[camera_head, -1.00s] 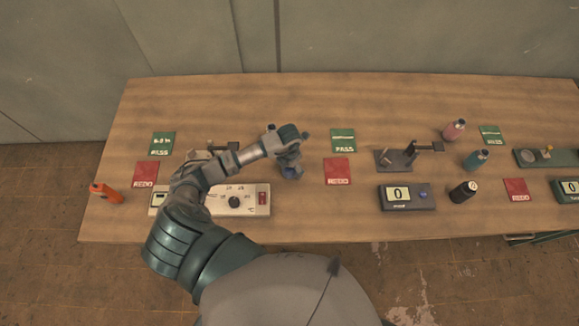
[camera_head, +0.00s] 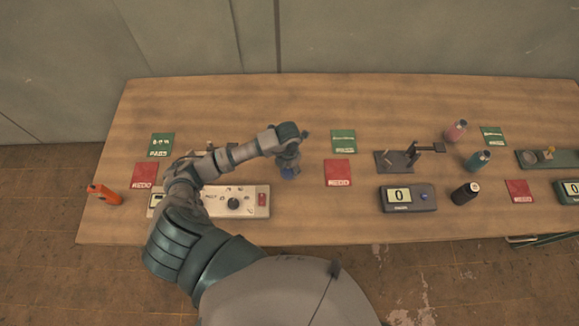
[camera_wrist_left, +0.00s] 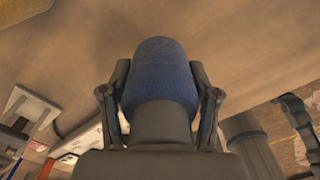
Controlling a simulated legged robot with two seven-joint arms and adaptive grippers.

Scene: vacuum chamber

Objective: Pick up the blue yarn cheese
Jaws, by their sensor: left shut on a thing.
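The blue yarn cheese (camera_wrist_left: 160,75) fills the middle of the left wrist view, a rounded blue body between the two fingers of my left gripper (camera_wrist_left: 160,95). The fingers touch it on both sides, so the gripper is shut on it. In the head view my left gripper (camera_head: 288,165) points down at the table, left of the middle red REDO card. Only a small blue part of the yarn cheese (camera_head: 289,173) shows below it. I cannot tell whether it touches the table. My right gripper is not in view.
A beige control box (camera_head: 235,202) lies under my left arm. A red REDO card (camera_head: 338,170), a green card (camera_head: 343,140), a grey stand (camera_head: 398,160) and a counter box (camera_head: 407,198) are to the right. An orange tool (camera_head: 104,194) lies at the left edge.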

